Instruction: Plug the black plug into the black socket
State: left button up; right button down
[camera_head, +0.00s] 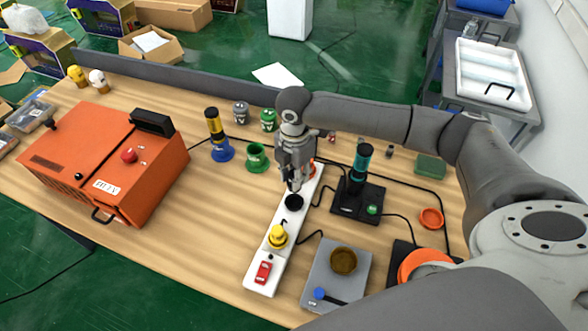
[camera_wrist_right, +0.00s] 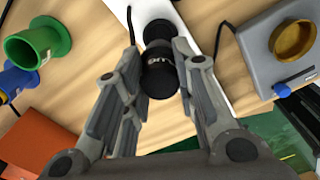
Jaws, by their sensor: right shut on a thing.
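My right gripper (camera_head: 294,187) reaches down over the white power strip (camera_head: 262,245). In the wrist view its fingers (camera_wrist_right: 160,68) are closed around a black cylindrical plug (camera_wrist_right: 160,80). The round black socket (camera_head: 294,202) on the strip is directly below the fingertips in the head view. In the wrist view the black socket (camera_wrist_right: 158,31) shows just beyond the plug, lined up closely with it. I cannot tell whether plug and socket touch. The held plug is mostly hidden by the fingers in the head view. My left gripper is not in view.
A yellow plug (camera_head: 278,237) and a red switch (camera_head: 263,272) are on the strip's near part. An orange machine (camera_head: 105,160) stands left. Bare table lies between.

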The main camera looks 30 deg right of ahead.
jog(key=shift+s+a+f+b, duration=0.1)
jog(key=shift+f+b, duration=0.45)
jog(key=shift+b, duration=0.15)
notch_tip(320, 180, down, 3)
jog(key=b, duration=0.4)
jog(key=shift+f, duration=1.1)
jog(key=shift+p, duration=0.85)
jog(key=shift+f, duration=0.4)
dwell(0.8)
jog(key=shift+f+p, duration=0.25)
jog(key=shift+p, duration=0.65)
dwell(0.8)
jog(key=c, duration=1.1)
grip_release()
